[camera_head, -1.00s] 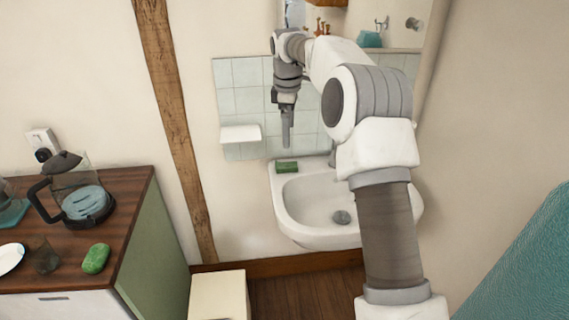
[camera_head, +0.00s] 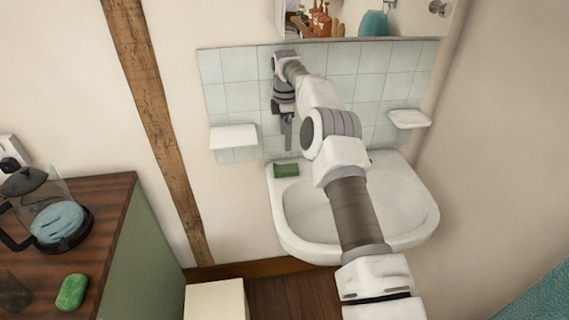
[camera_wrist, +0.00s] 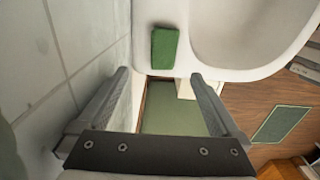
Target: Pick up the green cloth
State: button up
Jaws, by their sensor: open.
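The green cloth (camera_head: 286,170) is a small, flat, dark green rectangle lying on the back left corner of the white sink's rim. In the wrist view the cloth (camera_wrist: 164,47) lies just beyond the fingertips, roughly centred between them and apart from both. My gripper (camera_head: 288,136) points down above the cloth, close to the tiled wall. In the wrist view my gripper (camera_wrist: 160,76) is open and empty, with its two fingers wide apart.
The white sink (camera_head: 415,205) stands against wall tiles (camera_head: 345,60). A small white shelf (camera_head: 233,136) juts out left of my gripper, and another (camera_head: 409,118) is at right. A brighter green block (camera_head: 72,292) and a glass coffee pot (camera_head: 55,215) are on the wooden counter (camera_head: 105,200).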

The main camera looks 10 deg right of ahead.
send_over(286, 165)
jog(key=f, duration=0.6)
jog(key=shift+w+a+f+b, duration=0.1)
jog(key=shift+w+f+b, duration=0.15)
jog(key=shift+f+b, duration=0.05)
jog(key=shift+s+f, duration=0.2)
jog(key=shift+f, duration=1.15)
jog(key=shift+s+f, duration=0.15)
jog(key=shift+f, duration=1.2)
jog(key=c, duration=1.4)
jog(key=shift+r, duration=0.1)
